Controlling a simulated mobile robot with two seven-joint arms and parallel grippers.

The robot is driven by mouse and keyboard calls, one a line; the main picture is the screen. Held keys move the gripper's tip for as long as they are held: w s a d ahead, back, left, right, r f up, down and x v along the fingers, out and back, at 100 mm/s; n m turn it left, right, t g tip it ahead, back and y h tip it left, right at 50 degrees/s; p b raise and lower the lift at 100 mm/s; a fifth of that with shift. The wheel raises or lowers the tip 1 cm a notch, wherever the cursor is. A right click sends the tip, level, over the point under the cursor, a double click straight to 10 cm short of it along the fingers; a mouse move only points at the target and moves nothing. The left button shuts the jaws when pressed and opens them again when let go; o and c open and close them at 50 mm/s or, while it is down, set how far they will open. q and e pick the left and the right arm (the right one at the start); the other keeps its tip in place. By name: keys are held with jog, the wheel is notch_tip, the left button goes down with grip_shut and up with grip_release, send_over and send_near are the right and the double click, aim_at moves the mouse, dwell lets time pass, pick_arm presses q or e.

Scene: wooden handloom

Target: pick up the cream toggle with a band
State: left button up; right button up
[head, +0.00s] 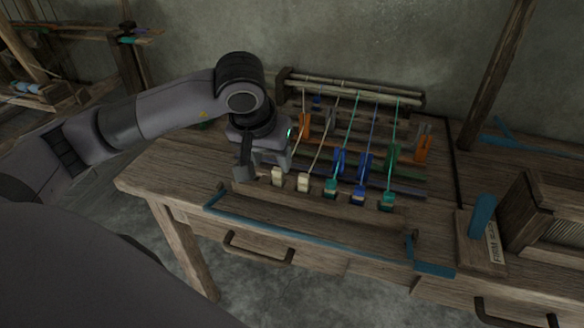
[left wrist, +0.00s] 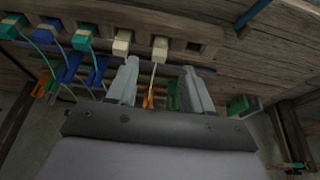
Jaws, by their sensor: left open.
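Two cream toggles sit in a row at the front of the loom's wooden rail, a left one (head: 277,176) and a right one (head: 303,181). In the left wrist view the left one (left wrist: 160,49) lies beyond the gap between my fingertips, with a pale band running from it between the fingers. The right one (left wrist: 122,43) is beside it, outside the gap. My left gripper (head: 262,166) is open and empty, close above and behind the left toggle; it also shows in the left wrist view (left wrist: 159,70). My right gripper is not in view.
To the right stand a teal toggle (head: 331,188), a blue toggle (head: 358,196) and another teal toggle (head: 388,202). Orange (head: 422,150), blue and green clips stand behind, among taut bands. A blue bar (head: 300,232) runs along the front. A wooden block (head: 482,252) is at right.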

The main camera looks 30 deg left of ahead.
aim_at(277, 170)
pick_arm(q)
jog(key=shift+w+a, duration=0.15)
jog(key=shift+w, duration=0.05)
jog(key=shift+w+f, duration=0.2)
jog(key=shift+f, duration=0.2)
jog(key=x, duration=0.6)
jog(key=shift+w, duration=0.1)
jog(key=shift+r, duration=0.1)
grip_shut()
